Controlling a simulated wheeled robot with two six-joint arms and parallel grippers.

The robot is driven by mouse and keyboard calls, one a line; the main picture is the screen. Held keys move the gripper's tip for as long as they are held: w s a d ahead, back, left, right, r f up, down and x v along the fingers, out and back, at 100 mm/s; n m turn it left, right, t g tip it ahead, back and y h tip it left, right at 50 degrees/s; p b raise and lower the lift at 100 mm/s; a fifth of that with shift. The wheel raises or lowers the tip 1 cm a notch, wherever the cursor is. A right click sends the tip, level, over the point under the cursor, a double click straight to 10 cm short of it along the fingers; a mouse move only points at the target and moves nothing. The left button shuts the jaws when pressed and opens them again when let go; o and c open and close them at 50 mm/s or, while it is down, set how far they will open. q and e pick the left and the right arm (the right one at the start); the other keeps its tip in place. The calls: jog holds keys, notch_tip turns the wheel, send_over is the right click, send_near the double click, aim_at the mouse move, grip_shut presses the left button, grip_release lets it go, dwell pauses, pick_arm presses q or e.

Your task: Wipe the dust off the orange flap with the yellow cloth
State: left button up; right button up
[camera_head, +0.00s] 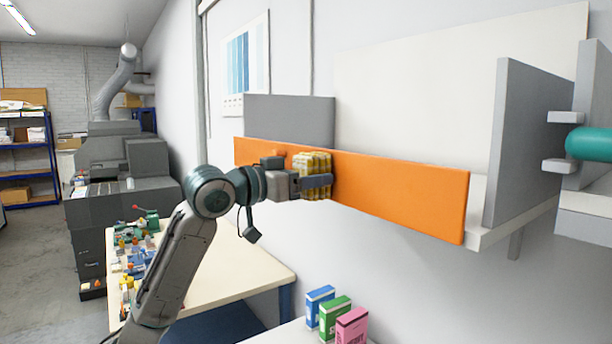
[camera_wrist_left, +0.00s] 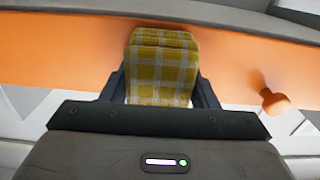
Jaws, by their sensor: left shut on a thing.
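The orange flap (camera_head: 400,192) is a long flat board along the wall unit; it also crosses the left wrist view (camera_wrist_left: 60,52). My left gripper (camera_head: 318,180) is shut on the yellow checked cloth (camera_head: 311,164). The folded cloth lies in front of the flap's left half; whether it presses on it I cannot tell. In the left wrist view the cloth (camera_wrist_left: 162,70) sits between the fingers. An orange knob (camera_wrist_left: 274,102) stands out from the flap beside the gripper. I cannot make out any dust.
A grey upright panel (camera_head: 528,140) stands at the flap's right end, with a teal rounded part (camera_head: 592,144) beyond it. Below are blue, green and pink boxes (camera_head: 335,315). A cream table (camera_head: 215,275) with small items stands at left.

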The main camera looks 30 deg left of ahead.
aim_at(338, 178)
pick_arm(q)
jog(key=shift+w+d, duration=0.1)
jog(key=shift+w, duration=0.05)
jog(key=shift+s+d+p, duration=0.2)
jog(key=shift+d, duration=0.25)
jog(key=shift+s+d+p, duration=0.15)
jog(key=shift+s+d, duration=0.05)
jog(key=shift+d, duration=0.25)
jog(key=shift+s+d, duration=0.2)
jog(key=shift+d, duration=0.3)
jog(key=shift+s+d, duration=0.2)
jog(key=shift+d, duration=0.3)
jog(key=shift+w+a+b, duration=0.1)
jog(key=shift+w+a, duration=0.2)
jog(key=shift+a, duration=0.35)
jog(key=shift+w+a+b, duration=0.1)
jog(key=shift+w+a, duration=0.15)
jog(key=shift+a, duration=0.4)
jog(key=shift+w+a+b, duration=0.1)
jog(key=shift+w+a, duration=0.2)
jog(key=shift+a, duration=0.35)
